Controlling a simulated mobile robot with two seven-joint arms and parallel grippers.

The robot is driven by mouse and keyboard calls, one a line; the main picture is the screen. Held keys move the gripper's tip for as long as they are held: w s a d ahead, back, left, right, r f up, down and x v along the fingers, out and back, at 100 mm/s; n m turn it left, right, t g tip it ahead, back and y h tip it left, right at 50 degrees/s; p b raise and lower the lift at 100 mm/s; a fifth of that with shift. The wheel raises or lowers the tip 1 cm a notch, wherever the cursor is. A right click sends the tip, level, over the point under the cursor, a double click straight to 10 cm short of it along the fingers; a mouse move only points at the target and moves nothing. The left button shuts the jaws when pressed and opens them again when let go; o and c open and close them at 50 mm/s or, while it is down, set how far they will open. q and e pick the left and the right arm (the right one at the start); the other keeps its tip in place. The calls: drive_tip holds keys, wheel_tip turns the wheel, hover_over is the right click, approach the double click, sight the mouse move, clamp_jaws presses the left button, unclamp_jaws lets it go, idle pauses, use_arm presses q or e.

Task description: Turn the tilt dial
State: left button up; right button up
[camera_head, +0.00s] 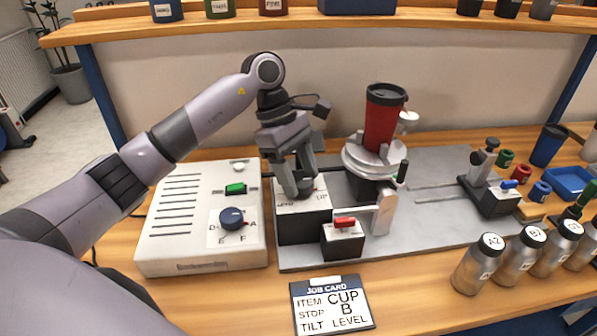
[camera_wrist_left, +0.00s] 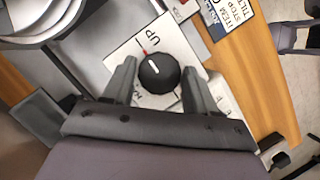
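The tilt dial (camera_wrist_left: 158,73) is a round black knob with a white line on a white plate marked UP. Its line points roughly toward a red mark on the plate beside UP; another label is partly hidden by a finger. My left gripper (camera_wrist_left: 160,66) has its fingers on either side of the knob, with visible gaps, so it is open. In the head view the left gripper (camera_head: 301,186) points down over the dial's dark box (camera_head: 302,228) and mostly hides the knob. My right gripper is not in view. The job card (camera_head: 332,304) reads CUP, B, TILT LEVEL.
A red cup (camera_head: 382,120) stands on a round silver holder (camera_head: 360,158) right of the gripper. A small box with a red switch (camera_head: 344,222) is in front. A white control box (camera_head: 175,215) with a blue dial (camera_head: 232,218) lies left. Metal bottles (camera_head: 478,264) stand at right.

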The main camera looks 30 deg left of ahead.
use_arm(q)
drive_tip(key=c, duration=0.5)
drive_tip(key=shift+c, duration=0.2)
